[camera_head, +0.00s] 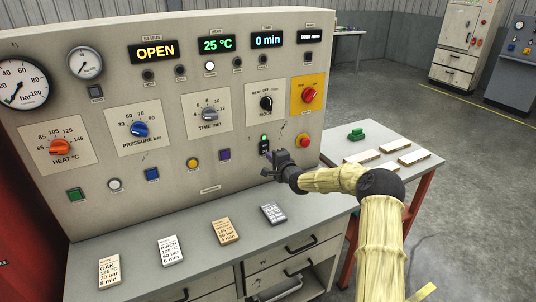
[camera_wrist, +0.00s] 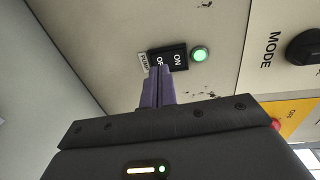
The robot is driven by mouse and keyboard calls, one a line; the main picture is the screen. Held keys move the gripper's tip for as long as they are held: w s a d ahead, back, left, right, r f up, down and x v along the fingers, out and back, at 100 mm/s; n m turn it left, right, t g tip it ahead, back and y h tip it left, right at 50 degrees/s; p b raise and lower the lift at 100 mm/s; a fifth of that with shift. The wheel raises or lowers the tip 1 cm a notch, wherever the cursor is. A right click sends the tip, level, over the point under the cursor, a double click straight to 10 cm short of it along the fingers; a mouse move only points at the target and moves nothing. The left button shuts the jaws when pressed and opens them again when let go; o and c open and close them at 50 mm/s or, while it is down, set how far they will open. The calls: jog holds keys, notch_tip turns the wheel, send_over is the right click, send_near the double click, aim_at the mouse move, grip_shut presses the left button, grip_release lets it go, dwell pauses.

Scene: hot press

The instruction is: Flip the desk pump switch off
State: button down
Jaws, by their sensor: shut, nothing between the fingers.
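The desk pump switch (camera_wrist: 181,57) is a black rocker with ON and OFF lettering and a PUMP label (camera_wrist: 144,64) beside it in the wrist view. A green lamp (camera_wrist: 200,54) next to it is lit. In the head view the switch (camera_head: 264,147) sits on the panel below the mode knob, under the lit green lamp (camera_head: 264,137). My gripper (camera_wrist: 158,78) is shut and empty, its purple fingertips at the OFF end of the switch and covering part of that lettering. I cannot tell whether they touch. The gripper also shows in the head view (camera_head: 270,168).
The mode knob (camera_head: 266,103), a red knob on a yellow plate (camera_head: 309,95) and a red button (camera_head: 303,140) are near the switch. A purple button (camera_head: 225,155) is to its left. Cards lie on the desk (camera_head: 190,232) below. A side table (camera_head: 375,142) stands at right.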

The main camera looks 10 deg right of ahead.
jog(key=shift+x, duration=1.25)
jog(key=shift+f, duration=0.1)
jog(key=b, duration=0.2)
jog(key=shift+w+f+t+b, duration=0.1)
jog(key=shift+f+t+b, duration=0.2)
jog(key=shift+t, duration=0.1)
jog(key=shift+a+r, duration=0.1)
jog(key=shift+r, duration=0.4)
jog(key=shift+s+f, duration=0.25)
jog(key=shift+f, duration=0.1)
jog(key=f+b+v, duration=0.1)
jog(key=f+v, duration=0.1)
jog(key=v, duration=1.1)
jog(key=shift+d, duration=0.3)
jog(key=shift+s, duration=0.15)
